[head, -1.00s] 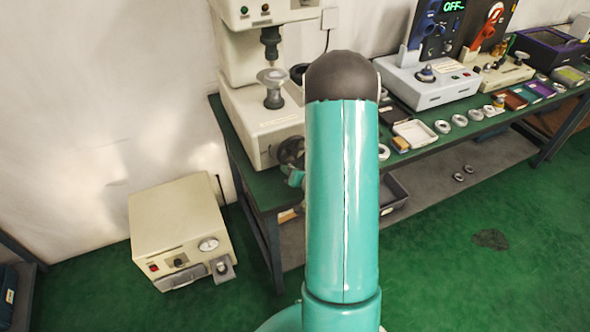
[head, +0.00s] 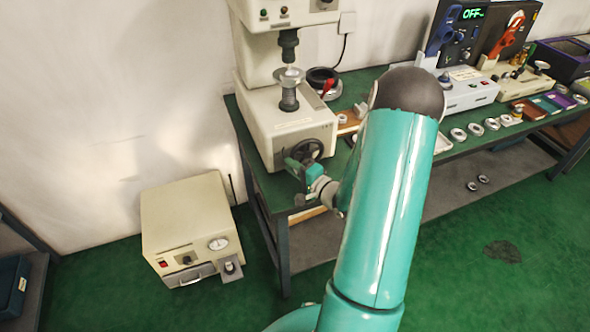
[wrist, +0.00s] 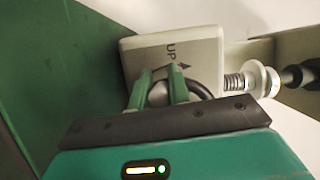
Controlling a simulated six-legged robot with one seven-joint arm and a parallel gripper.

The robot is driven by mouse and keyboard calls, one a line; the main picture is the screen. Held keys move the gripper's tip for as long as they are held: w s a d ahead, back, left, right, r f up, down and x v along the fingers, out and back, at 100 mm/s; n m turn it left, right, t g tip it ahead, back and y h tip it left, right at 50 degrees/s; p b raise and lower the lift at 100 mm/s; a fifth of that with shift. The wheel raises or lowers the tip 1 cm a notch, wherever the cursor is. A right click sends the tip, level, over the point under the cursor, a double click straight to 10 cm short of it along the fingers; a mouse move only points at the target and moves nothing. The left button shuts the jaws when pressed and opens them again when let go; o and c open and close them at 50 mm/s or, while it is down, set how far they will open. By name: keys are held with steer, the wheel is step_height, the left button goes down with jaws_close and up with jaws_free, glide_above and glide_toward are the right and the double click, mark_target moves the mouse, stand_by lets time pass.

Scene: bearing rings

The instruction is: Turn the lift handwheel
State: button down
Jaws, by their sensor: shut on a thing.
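The black lift handwheel (head: 307,151) is on the front of the cream testing machine (head: 300,128) at the table's left end. My gripper (head: 293,164) is at the lower left of the wheel, shut on its rim. In the wrist view, the two green fingers of my gripper (wrist: 162,88) reach the handwheel (wrist: 205,90), and part of the rim is hidden behind them. An "UP" label with an arrow (wrist: 175,58) shows on the machine face beside the wheel. A grey lift screw with a round platen (head: 289,85) stands below the machine's dark upper spindle (head: 289,45).
A cream box with a gauge (head: 190,230) sits on the floor at left. Right of the machine are a dark ring with a red part (head: 323,82) and several metal rings (head: 475,130). Green floor is open at right.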

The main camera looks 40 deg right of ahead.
steer(key=shift+r+m+t, duration=0.4)
steer(key=shift+r+m, duration=0.3)
steer(key=shift+m, duration=0.5)
steer(key=c, duration=1.3)
jaws_free()
steer(key=shift+s, duration=0.1)
steer(key=s, duration=0.4)
steer(key=s+d, duration=0.1)
steer(key=s, duration=0.8)
steer(key=shift+s+d+f, duration=0.15)
steer(key=shift+s+f, duration=0.1)
steer(key=shift+s, duration=0.05)
